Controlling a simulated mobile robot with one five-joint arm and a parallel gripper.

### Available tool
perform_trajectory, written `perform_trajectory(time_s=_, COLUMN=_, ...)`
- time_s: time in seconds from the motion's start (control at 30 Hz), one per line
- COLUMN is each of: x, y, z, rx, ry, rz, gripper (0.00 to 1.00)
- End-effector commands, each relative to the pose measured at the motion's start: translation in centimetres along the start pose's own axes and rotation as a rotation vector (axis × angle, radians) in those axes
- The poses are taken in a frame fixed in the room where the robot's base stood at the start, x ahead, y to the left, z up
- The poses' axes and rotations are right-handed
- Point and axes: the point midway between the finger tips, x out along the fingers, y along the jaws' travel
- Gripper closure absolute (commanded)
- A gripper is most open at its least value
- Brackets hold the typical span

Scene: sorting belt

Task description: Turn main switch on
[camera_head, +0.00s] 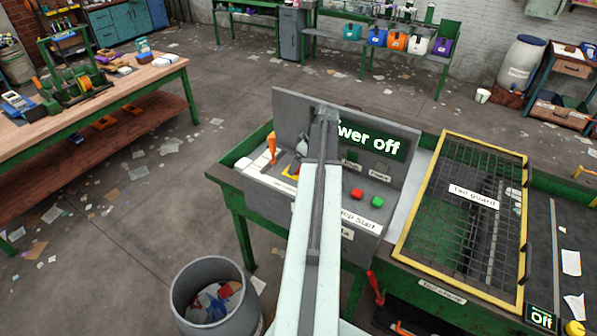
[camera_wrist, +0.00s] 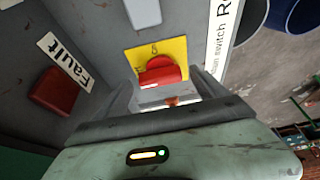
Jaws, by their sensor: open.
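The main switch is a red knob (camera_wrist: 160,72) on a yellow plate (camera_wrist: 178,48) in the wrist view. A label (camera_wrist: 216,45) reading in part "ain switch" stands to its right. My gripper (camera_wrist: 163,84) is open, with one finger to either side of the knob's near end; I cannot tell whether they touch it. In the head view my arm hides most of the switch, and a bit of its yellow plate (camera_head: 291,172) shows on the grey control panel (camera_head: 290,103). The panel's display (camera_head: 372,142) reads "wer off", its start covered by my arm.
Red (camera_head: 357,194) and green (camera_head: 377,200) buttons sit to the right. A dark red Fault lamp (camera_wrist: 54,91) is beside the switch. A caged belt guard (camera_head: 470,205) is further right, and a bin (camera_head: 213,297) stands in front.

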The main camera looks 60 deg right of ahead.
Motion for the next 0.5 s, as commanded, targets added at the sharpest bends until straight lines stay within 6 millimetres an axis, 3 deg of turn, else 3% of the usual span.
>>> perform_trajectory(time_s=0.03, x=0.79, y=0.02, z=0.13, rx=0.0, ry=0.0, rz=0.0, gripper=0.18)
perform_trajectory(time_s=0.27, x=0.59, y=-0.03, z=-0.07, rx=0.0, ry=0.0, rz=0.0, gripper=0.18)
perform_trajectory(time_s=0.37, x=0.59, y=-0.04, z=-0.08, rx=0.0, ry=0.0, rz=0.0, gripper=0.4)
perform_trajectory(time_s=0.5, x=0.59, y=-0.05, z=-0.09, rx=0.0, ry=0.0, rz=0.0, gripper=0.79)
